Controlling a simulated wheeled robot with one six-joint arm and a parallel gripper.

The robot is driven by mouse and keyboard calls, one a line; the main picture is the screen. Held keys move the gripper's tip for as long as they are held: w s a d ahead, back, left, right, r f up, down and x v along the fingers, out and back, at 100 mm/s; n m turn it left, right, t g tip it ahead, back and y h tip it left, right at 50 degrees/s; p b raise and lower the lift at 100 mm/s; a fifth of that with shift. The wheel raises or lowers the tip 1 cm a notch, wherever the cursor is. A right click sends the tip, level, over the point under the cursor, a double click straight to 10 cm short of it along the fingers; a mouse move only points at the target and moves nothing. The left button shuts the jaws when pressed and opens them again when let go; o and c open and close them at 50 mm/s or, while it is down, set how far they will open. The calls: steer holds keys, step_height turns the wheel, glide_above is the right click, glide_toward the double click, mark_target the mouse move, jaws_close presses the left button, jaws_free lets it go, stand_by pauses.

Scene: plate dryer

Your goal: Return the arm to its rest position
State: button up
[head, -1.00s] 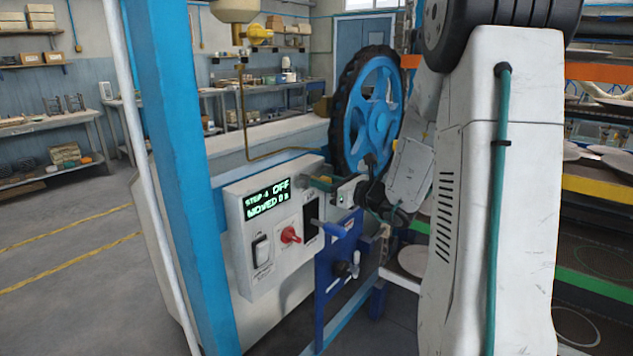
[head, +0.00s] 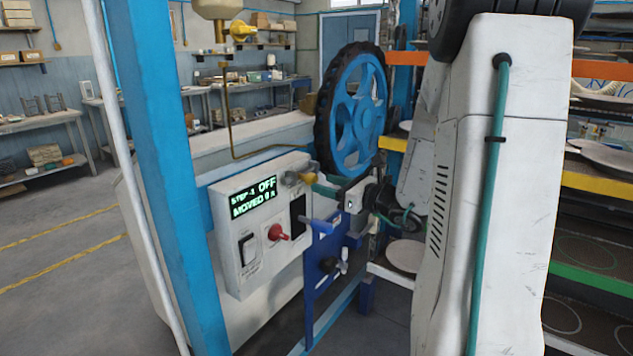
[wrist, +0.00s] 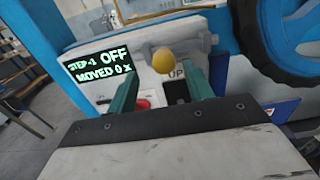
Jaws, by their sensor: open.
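My gripper (wrist: 161,88) is open in the wrist view, with its two teal fingers apart and nothing between them held. It points toward the control panel (wrist: 145,65), and I cannot tell the exact gap. In the head view my arm reaches down at the right, and its end is at the panel's right edge, partly hidden by its own links. The panel also shows in the head view (head: 235,260). Its lit display (head: 253,197) shows a STEP line with OFF and a MOVED line. A yellowish knob (wrist: 163,60) appears beyond the fingers.
A red switch (head: 279,233) and a white rocker (head: 248,249) are on the panel. A big blue wheel (head: 357,115) stands behind my gripper. A blue post (head: 165,150) is at left. Shelves with plates (head: 605,152) are at right. Floor (head: 60,270) at left is clear.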

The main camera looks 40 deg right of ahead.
steer(key=shift+v, duration=0.95)
